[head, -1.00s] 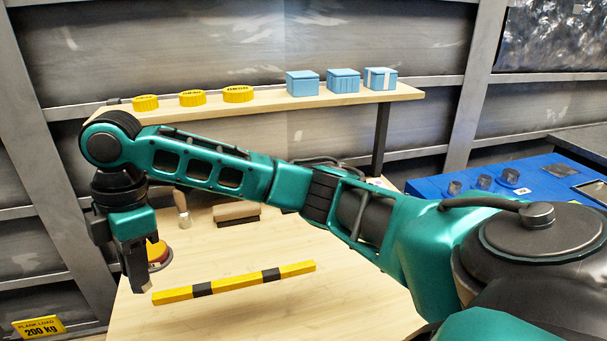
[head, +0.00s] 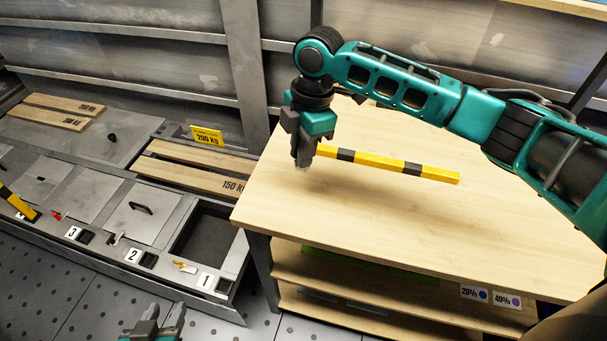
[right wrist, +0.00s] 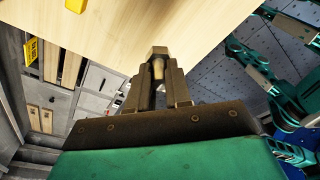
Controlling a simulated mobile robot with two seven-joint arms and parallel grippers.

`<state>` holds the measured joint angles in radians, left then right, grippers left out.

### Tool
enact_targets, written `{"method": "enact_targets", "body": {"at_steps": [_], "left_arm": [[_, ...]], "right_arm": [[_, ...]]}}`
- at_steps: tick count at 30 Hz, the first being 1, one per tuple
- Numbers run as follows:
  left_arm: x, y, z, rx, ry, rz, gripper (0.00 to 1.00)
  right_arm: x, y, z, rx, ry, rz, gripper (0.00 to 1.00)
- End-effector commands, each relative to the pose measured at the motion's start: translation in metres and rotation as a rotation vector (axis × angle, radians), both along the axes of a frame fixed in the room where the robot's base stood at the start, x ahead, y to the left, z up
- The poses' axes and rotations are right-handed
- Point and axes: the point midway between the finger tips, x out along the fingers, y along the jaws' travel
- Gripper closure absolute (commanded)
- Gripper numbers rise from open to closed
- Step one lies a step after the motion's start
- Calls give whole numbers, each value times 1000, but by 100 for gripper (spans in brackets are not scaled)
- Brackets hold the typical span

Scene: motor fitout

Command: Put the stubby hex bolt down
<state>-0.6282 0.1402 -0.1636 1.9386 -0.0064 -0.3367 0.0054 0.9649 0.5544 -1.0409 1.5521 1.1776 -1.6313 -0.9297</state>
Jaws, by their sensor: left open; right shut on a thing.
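The stubby hex bolt (right wrist: 158,67) is in the right wrist view, a brass-coloured shank with a hex head pointing away from the gripper. My right gripper (right wrist: 158,80) is shut on it. I cannot tell the gap between bolt and bench top. My left gripper (head: 155,325) is at the bottom edge, over the floor, open, with no object visible in it.
A yellow-black striped bar (head: 390,163) lies on the bench, right of my right gripper. The bench top in front of it is clear. At left, a low grey platform (head: 110,205) has hatches numbered 1 to 3, and planks (head: 195,178) lie near the bench's left edge.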

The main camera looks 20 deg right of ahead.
Motion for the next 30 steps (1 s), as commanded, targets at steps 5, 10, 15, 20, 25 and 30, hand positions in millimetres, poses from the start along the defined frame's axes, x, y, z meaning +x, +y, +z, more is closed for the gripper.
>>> {"method": "enact_targets", "body": {"at_steps": [5, 10, 15, 20, 25, 30], "left_arm": [[0, 0, -3, 1, 0, -2, 57], [1, 0, -3, 1, -2, -3, 57], [2, 0, -5, 1, -6, -2, 57], [4, 0, -5, 1, -9, -2, 57], [4, 1, -4, 2, -11, -2, 57], [4, 1, -4, 2, -11, -2, 57]], "right_arm": [[0, 0, -29, 0, 0, 0, 100], [0, 0, -39, 1, -1, 0, 100], [0, 0, -64, -1, 1, -1, 100], [0, 0, -77, 0, -2, 0, 100], [0, 0, -76, 0, -2, 1, 100], [0, 0, -80, 1, -2, 0, 81]]}}
